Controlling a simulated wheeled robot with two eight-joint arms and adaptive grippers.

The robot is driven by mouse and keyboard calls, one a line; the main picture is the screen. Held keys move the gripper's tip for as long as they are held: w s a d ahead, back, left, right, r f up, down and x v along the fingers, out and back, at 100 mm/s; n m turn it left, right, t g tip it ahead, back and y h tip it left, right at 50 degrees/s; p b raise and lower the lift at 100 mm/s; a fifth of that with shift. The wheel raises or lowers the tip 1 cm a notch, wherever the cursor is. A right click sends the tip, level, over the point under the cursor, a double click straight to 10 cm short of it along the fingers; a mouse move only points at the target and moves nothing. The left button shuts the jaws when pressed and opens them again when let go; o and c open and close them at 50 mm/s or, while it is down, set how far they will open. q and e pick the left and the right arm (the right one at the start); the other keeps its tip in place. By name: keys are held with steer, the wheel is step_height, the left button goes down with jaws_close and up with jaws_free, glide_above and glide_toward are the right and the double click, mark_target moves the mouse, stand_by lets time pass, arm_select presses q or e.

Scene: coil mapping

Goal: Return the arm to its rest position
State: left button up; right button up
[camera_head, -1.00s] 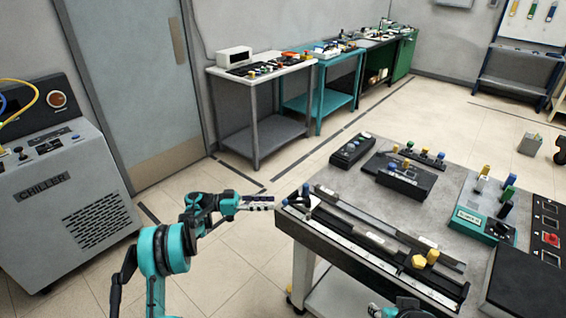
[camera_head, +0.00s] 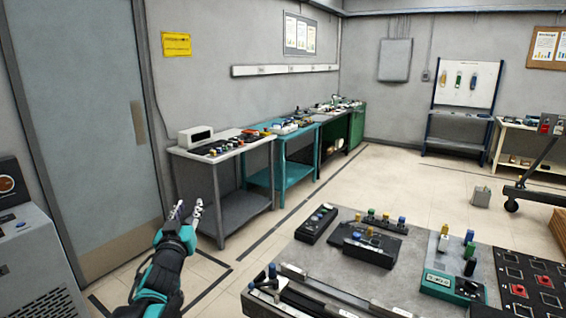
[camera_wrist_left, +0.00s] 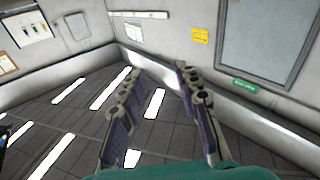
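My left arm comes in at the lower left of the head view. Its gripper (camera_head: 188,210) is raised, with its two fingers pointing up and spread apart. It is left of the workbench (camera_head: 340,259) and in front of the grey side table (camera_head: 245,208), clear of both. In the left wrist view the open fingers (camera_wrist_left: 158,72) have nothing between them. Behind them are the ceiling with bright strip lights and the walls. My right arm and gripper are not in view.
The workbench carries a black rail fixture (camera_head: 330,297), a teal device (camera_head: 452,287) and several coloured knobs. A grey chiller (camera_head: 35,265) stands at the left edge, beside a door (camera_head: 85,130). Tiled floor lies open between the workbench and the wall tables.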

arm_select(q)
steer(key=s+d+f+g, duration=0.2)
steer(key=s+f+g, duration=0.2)
steer(key=s+f, duration=0.4)
steer(key=s+d+f+m+g+h, duration=0.1)
steer(key=s+f+g, duration=0.3)
steer(key=s+f, duration=0.5)
steer(key=s+d+f+g, duration=0.4)
steer(key=s+f, duration=0.5)
steer(key=s, duration=0.6)
steer(key=shift+s+m, duration=0.25)
steer(key=shift+m, duration=0.05)
